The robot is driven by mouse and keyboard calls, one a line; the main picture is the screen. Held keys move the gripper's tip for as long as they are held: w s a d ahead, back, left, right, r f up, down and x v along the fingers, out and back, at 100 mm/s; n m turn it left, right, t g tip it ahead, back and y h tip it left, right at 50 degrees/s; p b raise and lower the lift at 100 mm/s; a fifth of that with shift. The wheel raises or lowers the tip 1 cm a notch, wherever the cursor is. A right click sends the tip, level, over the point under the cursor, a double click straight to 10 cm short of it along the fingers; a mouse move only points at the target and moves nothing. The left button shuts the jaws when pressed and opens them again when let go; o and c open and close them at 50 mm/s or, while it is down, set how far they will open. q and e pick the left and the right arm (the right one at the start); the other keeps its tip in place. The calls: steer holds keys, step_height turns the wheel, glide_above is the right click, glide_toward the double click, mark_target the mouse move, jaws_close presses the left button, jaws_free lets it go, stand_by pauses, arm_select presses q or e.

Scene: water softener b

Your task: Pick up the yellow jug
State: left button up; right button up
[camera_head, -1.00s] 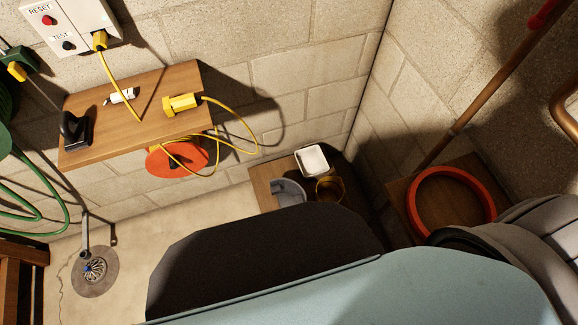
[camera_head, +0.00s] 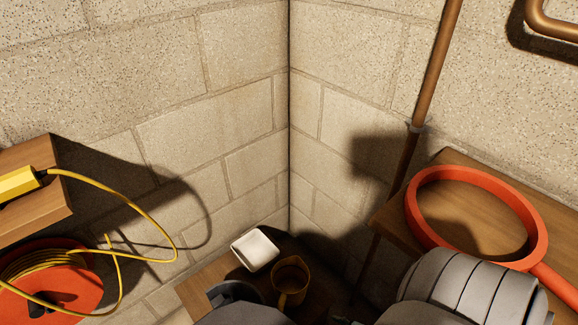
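The yellow jug (camera_head: 290,278) stands upright on a small wooden surface (camera_head: 205,287) in the corner, at the bottom middle. It looks amber and see-through in this light, with a handle at its front. Its lower part is in shadow. A white square container (camera_head: 255,250) stands just behind and left of it, and a grey container (camera_head: 235,291) is left of it. Neither my left nor my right gripper shows in this view.
A red ring with a handle (camera_head: 545,240) lies on a wooden shelf (camera_head: 385,218) at right. A grey ribbed body (camera_head: 465,290) fills the lower right. A copper pipe (camera_head: 435,75) rises behind. A yellow cord (camera_head: 150,230) hangs at left from a plug (camera_head: 18,183).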

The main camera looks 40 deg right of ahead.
mark_target(281, 315)
steer(key=w+a+r+n+t+y, duration=0.2)
steer(key=a+r+t+y, duration=0.25)
steer(key=r, duration=0.35)
steer(key=shift+y, duration=0.35)
steer(key=b+x, duration=0.2)
steer(key=x, duration=0.2)
steer(key=b+x, duration=0.2)
steer(key=x, duration=0.2)
steer(key=f+b+x, duration=0.1)
steer(key=x, duration=0.4)
steer(key=shift+s+a+f+b, duration=0.15)
steer(key=shift+s+a+b, duration=0.1)
steer(key=shift+s+b, duration=0.15)
steer(key=shift+w+a+g, duration=0.1)
steer(key=shift+w+g, duration=0.15)
steer(key=shift+w, duration=0.1)
arm_select(q)
step_height(281, 315, up, 12)
steer(key=w+d+m, duration=0.1)
steer(key=w, duration=0.1)
steer(key=shift+d+g, duration=0.2)
steer(key=shift+g, duration=0.2)
arm_select(e)
jaws_close()
